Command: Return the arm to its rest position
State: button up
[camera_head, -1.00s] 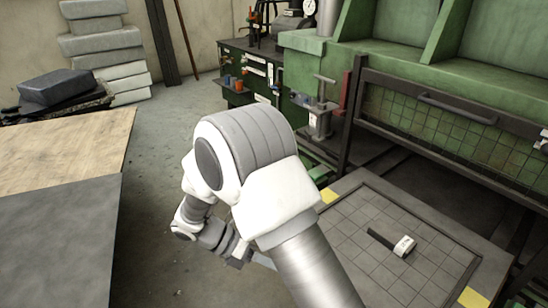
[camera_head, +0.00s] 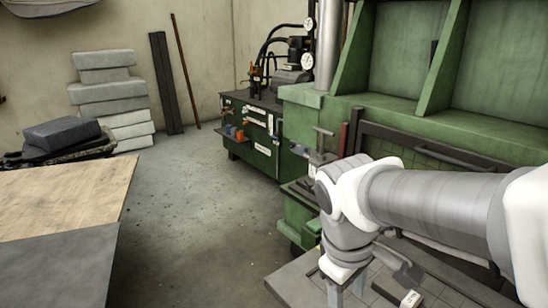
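My arm (camera_head: 430,200) comes in from the right edge and bends down at a white and grey joint. The lower end of the arm, with my gripper (camera_head: 345,292), points down near the bottom edge and is partly cut off there. Its fingertips do not show clearly, so I cannot tell whether it is open or shut. Nothing is clearly seen held in it. It hangs in front of the gridded platform; its height above it is unclear.
A small white-ended tool (camera_head: 410,299) lies on the gridded platform (camera_head: 295,285) at the lower right. A green machine (camera_head: 400,95) stands behind my arm. A table (camera_head: 60,200) is at the left. Clear floor (camera_head: 200,220) lies between table and machine.

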jog(key=s+d+r+m+t+y, duration=0.2)
jog(key=s+r+m+t, duration=0.25)
jog(key=m, duration=0.35)
notch_tip(320, 180, up, 17)
jog(key=p, duration=1.8)
jog(key=shift+s+r, duration=0.15)
jog(key=shift+s, duration=0.15)
